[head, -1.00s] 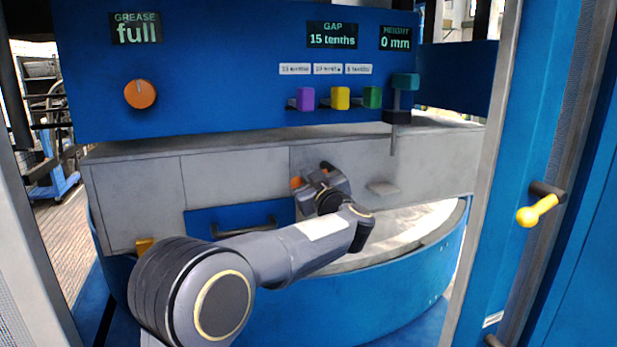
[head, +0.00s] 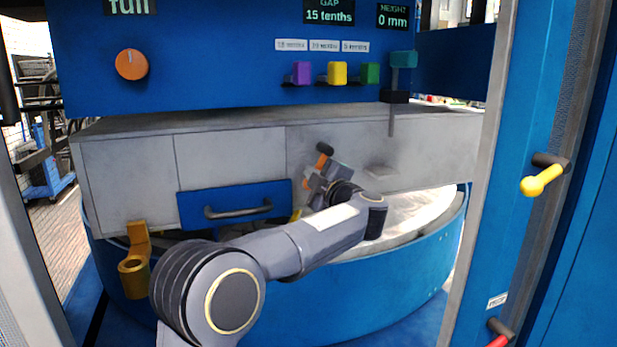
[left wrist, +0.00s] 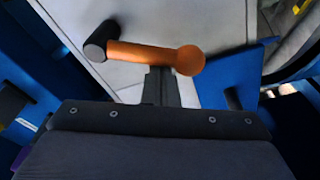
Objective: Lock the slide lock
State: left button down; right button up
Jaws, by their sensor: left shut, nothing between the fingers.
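The orange lever (head: 321,160), which I take for the slide lock, has a dark pivot on the grey front panel, right of the blue drawer (head: 190,210). It points down and left from the pivot in the head view. In the left wrist view the orange lever (left wrist: 150,54) lies across the picture with its round knob at the right. My right gripper is not in view.
A brass-coloured cup bracket (head: 134,265) sits left of the drawer. Purple, yellow and green blocks (head: 338,73) and a teal-topped lever (head: 403,60) are above. A yellow handle (head: 541,181) and a red handle (head: 498,341) are on the right post.

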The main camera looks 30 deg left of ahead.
pick_arm(q)
jog(key=n, duration=0.1)
jog(key=w+d+f+n, duration=0.1)
jog(key=n, duration=0.1)
jog(key=w+n, duration=0.1)
jog(key=shift+d+f+n+g+h+b, duration=0.3)
jog(key=shift+d+b, duration=0.05)
jog(key=shift+b, duration=0.05)
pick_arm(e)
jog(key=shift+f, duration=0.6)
pick_arm(q)
jog(key=shift+w+d, duration=0.1)
